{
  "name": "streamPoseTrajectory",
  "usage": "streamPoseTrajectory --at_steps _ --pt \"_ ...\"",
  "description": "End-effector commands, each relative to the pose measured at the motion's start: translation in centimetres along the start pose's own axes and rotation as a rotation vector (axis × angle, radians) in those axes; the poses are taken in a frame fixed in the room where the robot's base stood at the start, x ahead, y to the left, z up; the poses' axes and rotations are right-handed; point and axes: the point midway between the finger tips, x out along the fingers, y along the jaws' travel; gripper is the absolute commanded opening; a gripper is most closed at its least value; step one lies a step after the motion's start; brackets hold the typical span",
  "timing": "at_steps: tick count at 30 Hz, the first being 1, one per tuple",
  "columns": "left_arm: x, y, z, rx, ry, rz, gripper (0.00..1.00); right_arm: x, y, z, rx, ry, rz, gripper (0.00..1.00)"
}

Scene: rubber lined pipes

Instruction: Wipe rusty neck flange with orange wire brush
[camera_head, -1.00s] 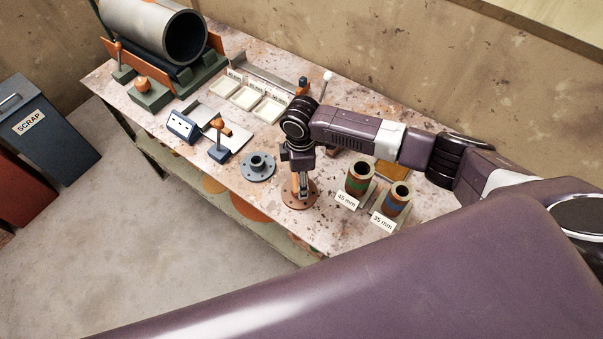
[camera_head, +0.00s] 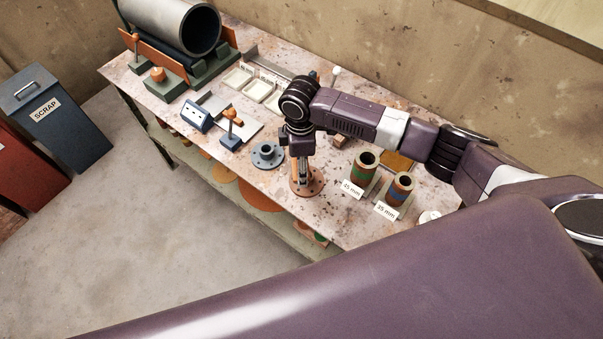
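The rusty neck flange (camera_head: 316,187) is a brown-orange disc with bolt holes, lying flat near the front edge of the workbench. My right gripper (camera_head: 304,178), on the arm from the right, points down over its middle and hides its neck. A thin orange strip shows beside the fingers; I cannot tell whether it is the wire brush or the flange's neck. The fingers are too small and covered to show whether they are open or shut. No orange wire brush can be made out clearly elsewhere. My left gripper is out of view.
A grey neck flange (camera_head: 267,156) lies just left of the rusty one. Two lined pipe pieces, marked 45 mm (camera_head: 364,167) and 35 mm (camera_head: 398,188), stand to the right. A blue stand with an orange top (camera_head: 231,130) and pale trays (camera_head: 258,91) are further left.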

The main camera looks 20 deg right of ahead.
Motion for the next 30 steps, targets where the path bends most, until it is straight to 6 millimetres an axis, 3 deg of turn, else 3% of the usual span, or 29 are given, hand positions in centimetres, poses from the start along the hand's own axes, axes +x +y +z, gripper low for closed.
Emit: streamPoseTrajectory --at_steps 9,30 --pt "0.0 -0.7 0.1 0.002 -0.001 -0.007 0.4 -2.4 1.0 -0.2 0.004 0.002 0.001 0.34" --pt "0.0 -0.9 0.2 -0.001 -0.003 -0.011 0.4 -2.4 1.0 -0.2 0.003 0.001 0.0 0.34"
